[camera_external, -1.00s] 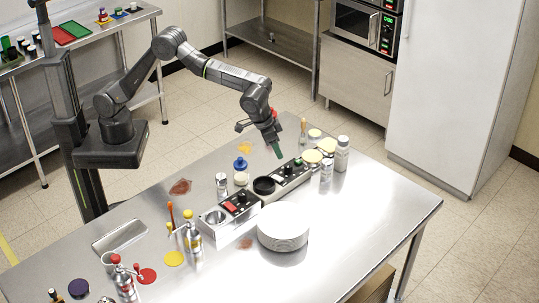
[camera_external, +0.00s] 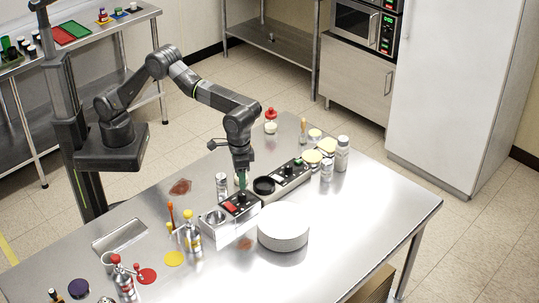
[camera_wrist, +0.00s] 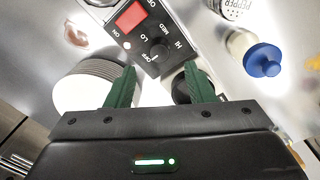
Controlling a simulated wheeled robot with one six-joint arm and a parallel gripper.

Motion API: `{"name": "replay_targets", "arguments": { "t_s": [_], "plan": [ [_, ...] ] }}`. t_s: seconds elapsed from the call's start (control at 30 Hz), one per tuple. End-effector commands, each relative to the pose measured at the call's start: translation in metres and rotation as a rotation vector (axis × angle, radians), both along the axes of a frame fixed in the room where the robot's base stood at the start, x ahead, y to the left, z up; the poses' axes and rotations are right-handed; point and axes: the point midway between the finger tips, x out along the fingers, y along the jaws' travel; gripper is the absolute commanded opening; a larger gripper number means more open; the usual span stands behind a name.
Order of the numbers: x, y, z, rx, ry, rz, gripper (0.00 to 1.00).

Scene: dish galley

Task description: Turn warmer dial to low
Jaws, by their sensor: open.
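The warmer (camera_external: 215,232) is a long low unit on the steel table; its black panel holds a red switch (camera_external: 230,206) and a dark dial. In the wrist view the panel (camera_wrist: 165,40) shows the red switch (camera_wrist: 130,16) and the printed marks OFF, LO, MED and HI.
A second unit (camera_external: 290,182) with a black round pot (camera_external: 264,186) adjoins at the right. A stack of white plates (camera_external: 283,228) stands in front. A pepper shaker (camera_wrist: 232,8) and a blue-capped bottle (camera_wrist: 262,58) stand close behind. The table's right front is clear.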

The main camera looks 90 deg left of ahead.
Motion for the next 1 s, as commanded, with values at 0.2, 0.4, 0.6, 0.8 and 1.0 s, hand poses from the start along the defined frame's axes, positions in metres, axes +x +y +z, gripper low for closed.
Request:
{"name": "replay_targets", "arguments": {
  "t_s": [0.2, 0.4, 0.6, 0.8, 1.0],
  "plan": [
    [0.0, -0.001, -0.04, 0.002, 0.002, 0.0, 0.48],
    [0.001, -0.003, -0.058, 0.0, -0.001, 0.0, 0.48],
    [0.001, -0.003, -0.061, -0.001, -0.001, 0.0, 0.48],
    [0.001, -0.003, -0.061, -0.001, -0.001, 0.0, 0.35],
    [0.001, -0.002, -0.061, -0.001, -0.001, 0.0, 0.04]
  ]
}}
